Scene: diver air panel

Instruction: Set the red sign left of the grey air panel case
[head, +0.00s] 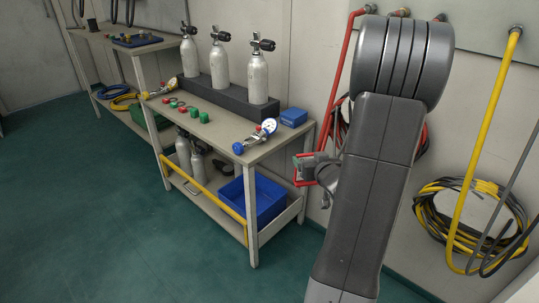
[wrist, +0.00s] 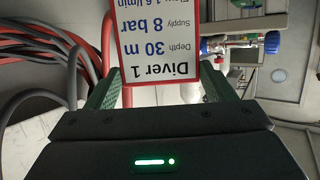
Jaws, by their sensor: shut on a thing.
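My gripper (wrist: 158,88) is shut on the red sign (wrist: 158,42), with a green-padded finger at each side of it. The sign has a red border and a white face, and its text reads upside down in the wrist view: Diver 1, depth 30 m, supply 8 bar. In the head view the red sign (head: 298,170) shows as a small red edge beside my gripper (head: 312,168), in the air off the bench's right end. My arm covers part of that view. I cannot make out the grey air panel case for certain in either view.
Hoses (head: 462,215) hang on the right wall. The green floor (head: 90,200) at left is clear.

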